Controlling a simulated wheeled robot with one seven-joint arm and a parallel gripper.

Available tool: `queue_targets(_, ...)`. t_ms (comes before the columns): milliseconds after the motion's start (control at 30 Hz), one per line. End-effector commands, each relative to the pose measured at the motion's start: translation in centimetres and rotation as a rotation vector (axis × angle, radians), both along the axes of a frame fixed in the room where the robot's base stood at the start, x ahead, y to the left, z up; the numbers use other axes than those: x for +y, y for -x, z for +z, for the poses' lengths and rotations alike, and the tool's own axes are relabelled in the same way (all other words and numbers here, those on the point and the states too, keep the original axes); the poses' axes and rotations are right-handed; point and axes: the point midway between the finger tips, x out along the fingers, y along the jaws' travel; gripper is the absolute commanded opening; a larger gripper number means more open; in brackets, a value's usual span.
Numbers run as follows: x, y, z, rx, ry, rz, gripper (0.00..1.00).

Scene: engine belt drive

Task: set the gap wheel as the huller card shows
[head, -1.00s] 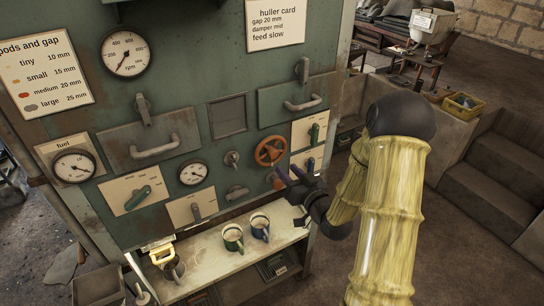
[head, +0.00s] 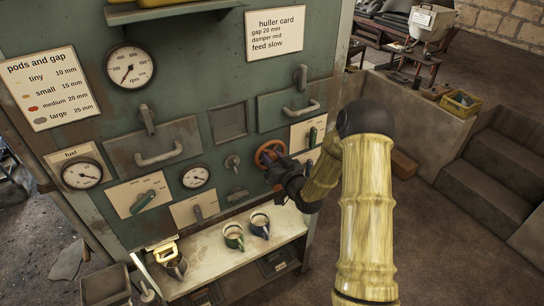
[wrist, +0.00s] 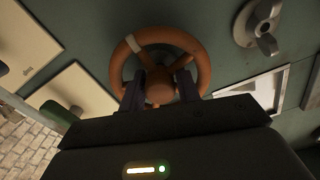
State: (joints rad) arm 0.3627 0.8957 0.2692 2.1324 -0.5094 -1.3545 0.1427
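The orange gap wheel (head: 262,150) is on the green panel, partly hidden by my gripper (head: 280,170) in the head view. In the wrist view the wheel (wrist: 197,48) fills the upper middle, with a pale mark on its rim at upper left. My gripper (wrist: 160,80) faces it with two dark fingers apart, one either side of the hub. I cannot tell whether they touch it. The huller card (head: 275,35) reads gap 20 mm, damper mid, feed slow. The pods and gap card (head: 48,90) lists medium as 20 mm.
Other levers, drawer handles and gauges surround the wheel. A grey wing knob (wrist: 262,25) is close by in the wrist view.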

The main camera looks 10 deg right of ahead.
Motion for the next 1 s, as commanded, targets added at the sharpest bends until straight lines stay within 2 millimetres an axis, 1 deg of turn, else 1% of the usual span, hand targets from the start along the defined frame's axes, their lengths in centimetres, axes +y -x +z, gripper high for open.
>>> queue_targets(33,-0.04,0.01,0.01,0.000,0.000,0.000,0.22)
queue_targets(100,-0.07,0.02,0.02,0.000,0.000,-0.001,0.08)
queue_targets(133,-0.07,0.02,0.01,0.000,0.000,-0.001,0.05)
queue_targets(367,-0.18,0.02,-0.04,-0.003,0.007,-0.002,0.05)
queue_targets(567,-0.20,0.01,-0.24,-0.017,0.048,-0.002,0.05)
queue_targets(767,-0.18,0.02,-0.47,-0.046,0.131,-0.003,0.05)
queue_targets(1000,-0.21,0.02,-0.68,-0.099,0.289,-0.004,0.05)
